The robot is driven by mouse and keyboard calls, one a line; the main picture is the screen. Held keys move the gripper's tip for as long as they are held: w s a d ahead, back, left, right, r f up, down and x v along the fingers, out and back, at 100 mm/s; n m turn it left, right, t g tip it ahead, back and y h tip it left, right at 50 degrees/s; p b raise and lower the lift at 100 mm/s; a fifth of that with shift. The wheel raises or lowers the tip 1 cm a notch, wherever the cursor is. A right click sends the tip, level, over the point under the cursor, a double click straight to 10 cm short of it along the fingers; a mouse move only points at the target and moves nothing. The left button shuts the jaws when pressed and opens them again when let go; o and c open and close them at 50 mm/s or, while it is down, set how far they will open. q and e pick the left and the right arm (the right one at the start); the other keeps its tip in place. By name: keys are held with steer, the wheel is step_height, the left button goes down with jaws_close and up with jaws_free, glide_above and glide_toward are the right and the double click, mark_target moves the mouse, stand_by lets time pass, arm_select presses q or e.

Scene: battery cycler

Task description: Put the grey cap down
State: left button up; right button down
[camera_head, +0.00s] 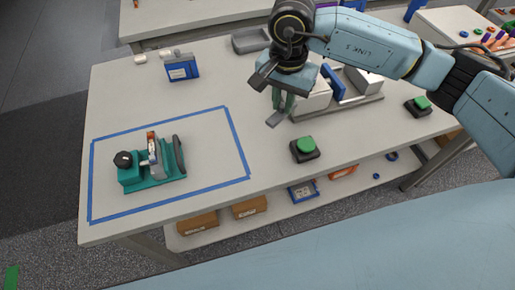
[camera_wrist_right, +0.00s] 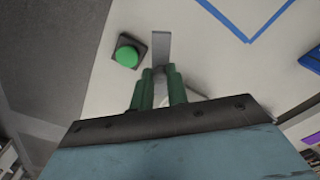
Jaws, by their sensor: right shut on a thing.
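My right gripper (camera_head: 283,102) hangs over the middle of the table, fingers pointing down. Its green fingers are shut on the grey cap (camera_head: 277,118), a flat grey piece. In the right wrist view, the grey cap (camera_wrist_right: 161,46) sticks out beyond the fingertips (camera_wrist_right: 160,72), beside a green button. The cap looks close to the table top; I cannot tell whether it touches. My left gripper is not in view.
A teal fixture (camera_head: 155,178) with a black knob stands inside a blue tape rectangle (camera_head: 236,142). Green buttons (camera_head: 305,146) (camera_head: 421,103) sit near the front edge and at the right. A blue box (camera_head: 181,69) and grey tray (camera_head: 251,41) stand behind.

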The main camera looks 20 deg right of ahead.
steer(key=m, duration=0.2)
steer(key=a+m+p, duration=0.1)
steer(key=m, duration=0.1)
steer(key=shift+a+f+m, duration=0.1)
steer(key=shift+a+m, duration=0.1)
steer(key=shift+m, duration=0.1)
steer(key=a+f+m+p, duration=0.1)
steer(key=f+m, duration=0.2)
steer(key=m, duration=0.3)
steer(key=s+a+f+m+p, duration=0.1)
steer(key=a+f+m, duration=0.1)
steer(key=f+m, duration=0.2)
steer(key=a+f+m+p, duration=0.1)
steer(key=f+m+p, duration=0.1)
steer(key=m, duration=0.7)
steer(key=shift+s+a+f, duration=0.15)
steer(key=shift+a+f, duration=0.05)
steer(key=shift+f, duration=0.25)
steer(key=shift+s+a+f, duration=0.15)
steer(key=shift+a+f, duration=0.05)
steer(key=shift+f, duration=0.5)
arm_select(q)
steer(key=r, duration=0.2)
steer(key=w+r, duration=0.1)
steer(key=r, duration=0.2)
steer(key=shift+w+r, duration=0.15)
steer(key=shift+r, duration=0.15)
